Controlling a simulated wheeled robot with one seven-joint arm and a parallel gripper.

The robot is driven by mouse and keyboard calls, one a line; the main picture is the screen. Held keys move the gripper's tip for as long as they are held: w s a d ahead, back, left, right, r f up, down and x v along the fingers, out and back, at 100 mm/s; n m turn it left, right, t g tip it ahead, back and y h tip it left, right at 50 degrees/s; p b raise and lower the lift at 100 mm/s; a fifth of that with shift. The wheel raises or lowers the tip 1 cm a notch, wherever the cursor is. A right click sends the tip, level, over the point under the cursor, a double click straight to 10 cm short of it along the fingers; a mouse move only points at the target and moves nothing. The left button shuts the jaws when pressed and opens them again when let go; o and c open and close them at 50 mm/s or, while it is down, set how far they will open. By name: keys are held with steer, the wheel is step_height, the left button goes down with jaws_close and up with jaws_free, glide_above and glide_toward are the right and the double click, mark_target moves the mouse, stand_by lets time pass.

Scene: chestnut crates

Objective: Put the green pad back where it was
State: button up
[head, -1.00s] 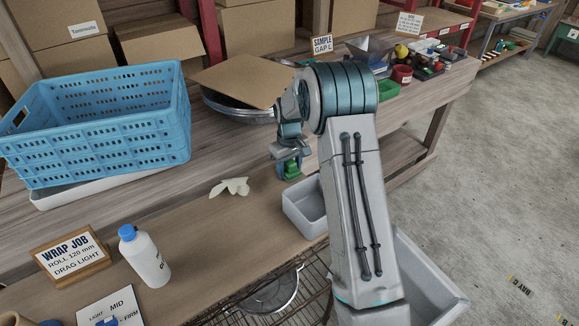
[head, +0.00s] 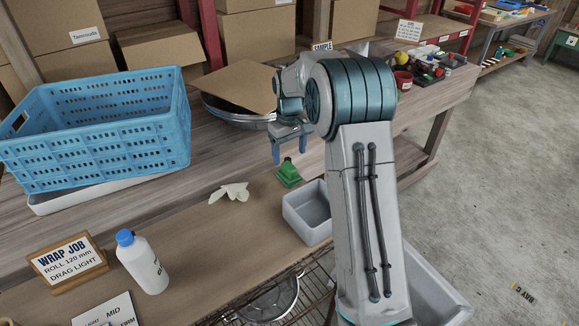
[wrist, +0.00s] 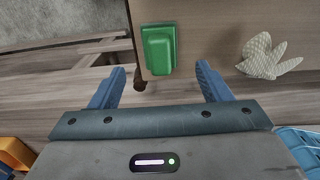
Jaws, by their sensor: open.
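The green pad (head: 289,174) lies on the lower wooden bench top, left of a grey bin and right of a pale glove. In the wrist view the pad (wrist: 158,49) shows beyond and between my fingertips, apart from both. My gripper (head: 289,151) is open and empty, with its blue fingers pointing down above the pad. In the wrist view my gripper (wrist: 158,76) shows its two fingers spread wide.
A grey bin (head: 307,222) stands right of the pad. The pale glove (head: 230,192) lies left of it. A blue crate (head: 100,140) and a round metal pan under cardboard (head: 236,84) are on the upper shelf. A white bottle (head: 142,262) stands at front left.

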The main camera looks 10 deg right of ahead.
mark_target(290, 166)
step_height(290, 166, up, 3)
steer(key=shift+r, duration=0.15)
steer(key=s+r+m+t, duration=0.1)
steer(key=s+r, duration=0.3)
steer(key=s, duration=0.4)
steer(key=s+r+m+t, duration=0.1)
steer(key=s+r, duration=0.3)
steer(key=s, duration=0.4)
steer(key=s+f+m+t, duration=0.1)
steer(key=s+f+m, duration=0.1)
steer(key=s, duration=1.6)
steer(key=shift+f+m, duration=0.2)
steer(key=shift+m, duration=0.1)
